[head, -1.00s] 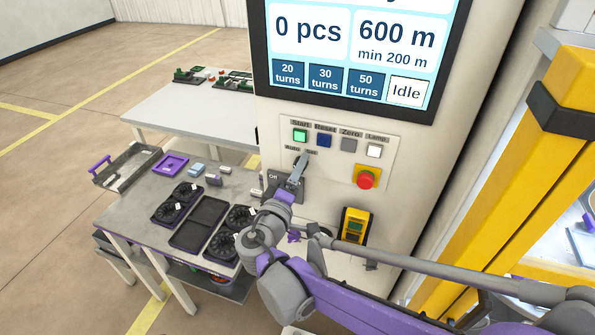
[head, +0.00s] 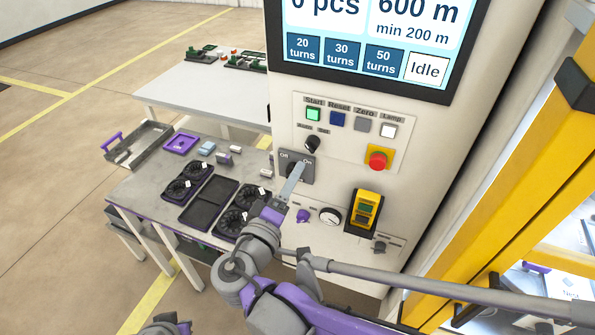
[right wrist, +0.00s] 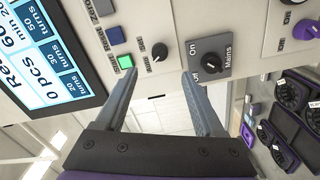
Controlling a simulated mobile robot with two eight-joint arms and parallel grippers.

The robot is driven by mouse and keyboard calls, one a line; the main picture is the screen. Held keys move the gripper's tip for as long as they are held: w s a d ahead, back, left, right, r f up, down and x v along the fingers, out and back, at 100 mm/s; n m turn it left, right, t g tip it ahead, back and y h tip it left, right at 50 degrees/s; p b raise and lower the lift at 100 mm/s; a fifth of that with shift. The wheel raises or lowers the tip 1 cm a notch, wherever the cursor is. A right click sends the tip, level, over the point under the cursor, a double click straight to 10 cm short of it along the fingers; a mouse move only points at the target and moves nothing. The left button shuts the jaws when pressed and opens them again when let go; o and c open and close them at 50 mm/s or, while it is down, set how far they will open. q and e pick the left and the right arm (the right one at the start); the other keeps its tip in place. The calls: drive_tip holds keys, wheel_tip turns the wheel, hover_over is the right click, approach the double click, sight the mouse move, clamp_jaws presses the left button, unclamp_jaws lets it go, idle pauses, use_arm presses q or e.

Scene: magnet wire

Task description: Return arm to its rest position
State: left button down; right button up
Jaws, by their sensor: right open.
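My right gripper (head: 292,183) is in front of the control cabinet, and its fingers cover part of the mains switch plate (head: 282,167) in the head view. In the right wrist view the gripper (right wrist: 159,80) is open with nothing between its fingers. The dark mains switch knob (right wrist: 211,64) is just beside one fingertip there; I cannot tell whether they touch. The small black selector knob (head: 312,143) is above the gripper and clear of it.
The cabinet face carries a green start button (head: 313,114), a red emergency button (head: 377,160) and a yellow device (head: 363,211). A table (head: 140,188) with black spool trays stands at left. A yellow frame (head: 520,150) stands at right. Floor at far left is clear.

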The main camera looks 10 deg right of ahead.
idle(0.5)
drive_tip(key=s+d+f+m+g+y, duration=0.25)
drive_tip(key=s+d+f+g, duration=0.45)
drive_tip(key=d+f, duration=0.4)
drive_tip(key=s+a+f+m+g+y, duration=0.2)
drive_tip(key=s+f+m+y, duration=0.3)
drive_tip(key=s, duration=0.5)
drive_tip(key=shift+f+g+y, duration=0.3)
drive_tip(key=shift+f+y, duration=0.95)
drive_tip(key=shift+f, duration=0.35)
drive_tip(key=shift+a, duration=0.1)
